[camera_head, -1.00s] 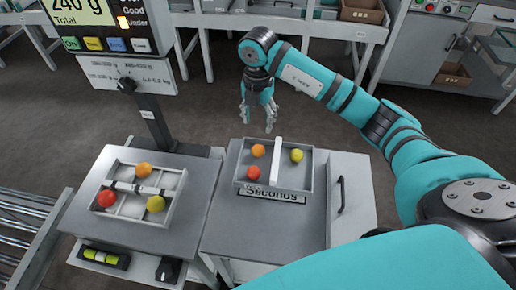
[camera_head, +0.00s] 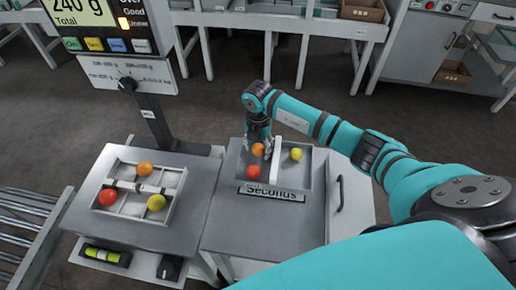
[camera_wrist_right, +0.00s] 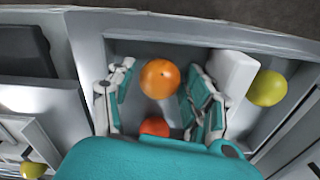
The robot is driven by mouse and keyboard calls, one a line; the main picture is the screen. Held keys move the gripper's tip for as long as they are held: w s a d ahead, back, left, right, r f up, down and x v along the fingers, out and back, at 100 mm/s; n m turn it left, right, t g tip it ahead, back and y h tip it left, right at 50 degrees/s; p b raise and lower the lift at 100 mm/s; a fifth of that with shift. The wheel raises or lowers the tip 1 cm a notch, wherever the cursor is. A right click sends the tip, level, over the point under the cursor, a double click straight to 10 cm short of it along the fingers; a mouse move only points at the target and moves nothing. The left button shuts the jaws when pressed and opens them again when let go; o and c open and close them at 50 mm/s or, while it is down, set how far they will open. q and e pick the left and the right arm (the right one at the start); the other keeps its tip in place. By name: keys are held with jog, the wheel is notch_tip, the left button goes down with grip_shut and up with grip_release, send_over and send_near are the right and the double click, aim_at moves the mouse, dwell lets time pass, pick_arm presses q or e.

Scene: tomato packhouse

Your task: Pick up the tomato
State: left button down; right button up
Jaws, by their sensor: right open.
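In the head view, an orange tomato (camera_head: 257,149) lies in the left part of the grey tray (camera_head: 309,185) behind the "Seconds" label. A red tomato (camera_head: 254,171) lies nearer in the same part. A yellow-green tomato (camera_head: 296,154) lies right of the white divider. My right gripper (camera_head: 262,147) points down into the tray, open. In the right wrist view, the orange tomato (camera_wrist_right: 160,78) shows between its spread fingers, with visible gaps at both sides. The red tomato (camera_wrist_right: 155,126) is partly hidden by the gripper body. My left gripper is not in view.
Left of the tray, a weighing scale carries a divided tray (camera_head: 134,216) with an orange, a red and a yellow-green tomato. Its display (camera_head: 85,12) reads 240 g on a post. The white divider (camera_head: 274,165) stands close to my right gripper's fingers.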

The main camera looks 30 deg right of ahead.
jog(key=shift+c, duration=0.2)
jog(key=c, duration=0.5)
jog(key=shift+c, duration=0.3)
